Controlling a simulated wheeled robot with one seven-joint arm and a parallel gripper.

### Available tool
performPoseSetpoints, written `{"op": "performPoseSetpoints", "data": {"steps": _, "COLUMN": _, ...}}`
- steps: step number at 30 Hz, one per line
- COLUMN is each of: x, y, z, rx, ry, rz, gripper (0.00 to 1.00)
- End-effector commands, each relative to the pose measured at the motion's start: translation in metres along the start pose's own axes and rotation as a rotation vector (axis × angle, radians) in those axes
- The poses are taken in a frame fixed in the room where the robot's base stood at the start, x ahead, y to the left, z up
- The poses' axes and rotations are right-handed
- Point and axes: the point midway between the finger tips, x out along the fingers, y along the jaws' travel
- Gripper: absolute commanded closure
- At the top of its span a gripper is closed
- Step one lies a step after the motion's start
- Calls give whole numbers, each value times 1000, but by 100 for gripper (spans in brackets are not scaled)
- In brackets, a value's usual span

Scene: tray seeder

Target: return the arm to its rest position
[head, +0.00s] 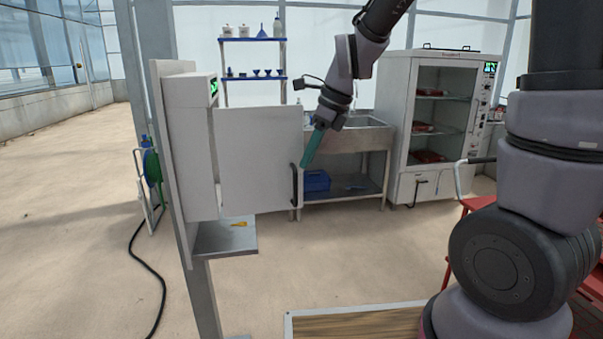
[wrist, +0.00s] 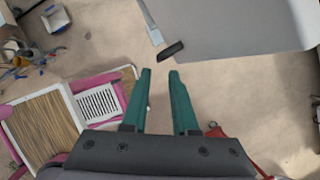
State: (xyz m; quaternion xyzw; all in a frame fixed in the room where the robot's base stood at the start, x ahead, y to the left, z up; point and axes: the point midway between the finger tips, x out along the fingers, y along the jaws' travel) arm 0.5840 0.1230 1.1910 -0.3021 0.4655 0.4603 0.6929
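My gripper (head: 304,165) hangs from my raised arm in the middle of the head view, its teal fingers pointing down and slightly left. It is close beside the black handle (head: 294,186) on the pale door (head: 255,155) in the picture; contact is not clear there. In the wrist view the two teal fingers (wrist: 160,72) stand apart with bare floor between them, so the gripper is open and empty. A black bar (wrist: 171,50) lies just beyond the fingertips there, with a visible gap.
The door belongs to a white wall box (head: 190,150) on a post, with a small shelf (head: 225,238) below. A sink bench (head: 350,140) and a glass-fronted cabinet (head: 440,120) stand behind. A black hose (head: 150,275) crosses the floor at left.

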Motion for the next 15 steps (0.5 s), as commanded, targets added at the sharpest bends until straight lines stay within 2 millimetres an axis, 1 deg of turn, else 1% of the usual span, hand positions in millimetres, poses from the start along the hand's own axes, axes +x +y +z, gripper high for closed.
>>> {"op": "performPoseSetpoints", "data": {"steps": 1, "x": -7, "y": 0, "z": 0, "rx": 1, "ry": -2, "rz": -1, "gripper": 73}}
{"op": "performPoseSetpoints", "data": {"steps": 3, "x": -14, "y": 0, "z": 0, "rx": 1, "ry": -1, "rz": -1, "gripper": 73}}
{"op": "performPoseSetpoints", "data": {"steps": 6, "x": -18, "y": 0, "z": 0, "rx": 2, "ry": -1, "rz": -1, "gripper": 73}}
{"op": "performPoseSetpoints", "data": {"steps": 15, "x": -19, "y": 0, "z": 0, "rx": 1, "ry": 0, "rz": 0, "gripper": 73}}
